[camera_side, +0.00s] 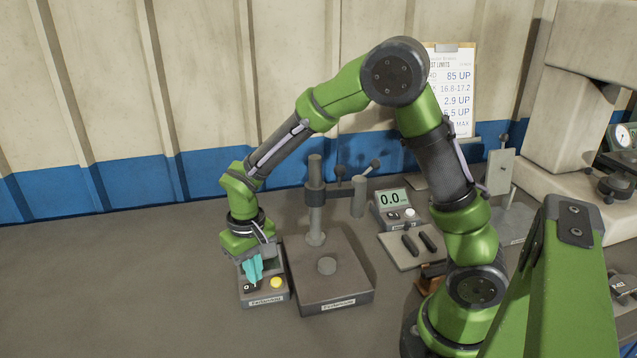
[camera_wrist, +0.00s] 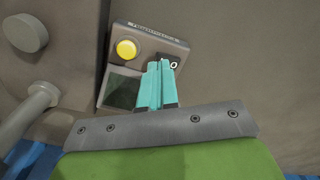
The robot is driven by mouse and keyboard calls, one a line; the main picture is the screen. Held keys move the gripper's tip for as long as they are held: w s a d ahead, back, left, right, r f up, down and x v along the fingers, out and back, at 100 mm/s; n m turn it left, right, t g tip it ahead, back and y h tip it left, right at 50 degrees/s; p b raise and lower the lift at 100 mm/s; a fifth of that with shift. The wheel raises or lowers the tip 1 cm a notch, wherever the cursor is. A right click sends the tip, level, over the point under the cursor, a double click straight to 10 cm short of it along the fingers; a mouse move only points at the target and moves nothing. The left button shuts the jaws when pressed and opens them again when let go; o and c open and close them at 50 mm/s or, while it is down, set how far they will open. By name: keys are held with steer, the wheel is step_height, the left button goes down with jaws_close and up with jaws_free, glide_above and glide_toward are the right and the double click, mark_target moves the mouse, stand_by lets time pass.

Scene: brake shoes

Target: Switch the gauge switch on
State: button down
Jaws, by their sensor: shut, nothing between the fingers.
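The grey gauge box (camera_side: 263,298) stands at the front left of the bench, with a label on its front. It carries a yellow button (camera_side: 276,283) and a dark switch (camera_side: 250,287) to its left.
A stand (camera_side: 333,285) with a post and a flat base is just right of the box. Behind it, another meter (camera_side: 393,200) reads 0.0. A tray (camera_side: 407,253) holds two dark pads. The bench left of the box is clear.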

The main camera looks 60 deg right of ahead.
steer(key=shift+f, duration=0.85)
stand_by(0.3)
steer(key=shift+r, duration=3.55)
steer(key=s+d+r+m+t+y, duration=0.1)
steer(key=s+d+r+t+y, duration=0.1)
steer(key=s+r+t, duration=0.5)
steer(key=s+d+r, duration=0.1)
steer(key=s+r, duration=0.5)
steer(key=s, duration=0.1)
steer(key=shift+s+r, duration=0.2)
steer(key=shift+s, duration=0.1)
steer(key=shift+d, duration=0.1)
